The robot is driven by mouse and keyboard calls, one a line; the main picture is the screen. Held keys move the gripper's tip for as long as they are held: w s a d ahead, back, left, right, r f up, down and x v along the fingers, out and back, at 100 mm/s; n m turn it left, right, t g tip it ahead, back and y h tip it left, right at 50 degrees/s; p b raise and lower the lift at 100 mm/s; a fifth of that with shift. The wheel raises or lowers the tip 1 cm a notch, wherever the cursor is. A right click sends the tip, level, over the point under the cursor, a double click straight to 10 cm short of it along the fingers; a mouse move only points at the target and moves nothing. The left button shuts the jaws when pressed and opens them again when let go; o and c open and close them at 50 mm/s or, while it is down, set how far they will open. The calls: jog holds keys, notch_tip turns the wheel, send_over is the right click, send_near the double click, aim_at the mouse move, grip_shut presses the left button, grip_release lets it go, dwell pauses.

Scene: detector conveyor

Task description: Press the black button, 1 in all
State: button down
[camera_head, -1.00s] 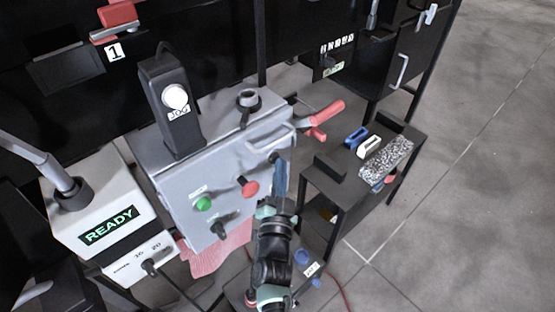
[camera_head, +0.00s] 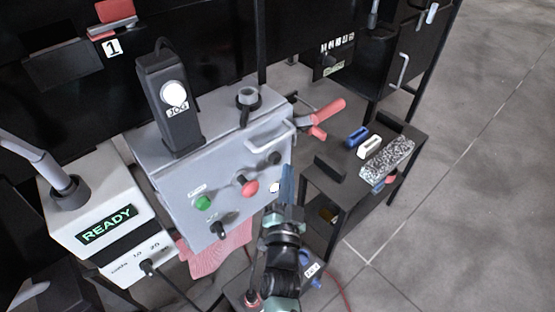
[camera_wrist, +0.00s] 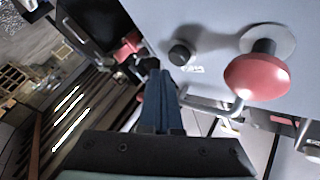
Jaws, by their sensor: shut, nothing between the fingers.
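The black button (camera_head: 274,158) sits on the front of a grey control box (camera_head: 180,205), at its upper right, above and right of a red mushroom button (camera_head: 249,186). In the wrist view the black button (camera_wrist: 181,53) stands out from the grey panel at the upper middle, with a small label beside it. My gripper (camera_head: 287,172) has its blue fingers shut and empty, just right of and below the black button in the head view. In the wrist view the fingers (camera_wrist: 158,85) lie left of and below it. They look apart from it; the exact gap cannot be told.
A green button (camera_head: 203,202), a black selector knob (camera_head: 219,228) and a white round part (camera_head: 275,188) are on the same panel. A black side table (camera_head: 350,185) stands right.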

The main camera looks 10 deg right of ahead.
jog(key=shift+s+d+b, duration=0.35)
jog(key=shift+s+b, duration=0.3)
jog(key=shift+s+d+b, duration=0.4)
jog(key=shift+s+b, duration=0.2)
jog(key=shift+b, duration=0.05)
jog(key=shift+s+d+b, duration=0.35)
jog(key=shift+s+b, duration=0.3)
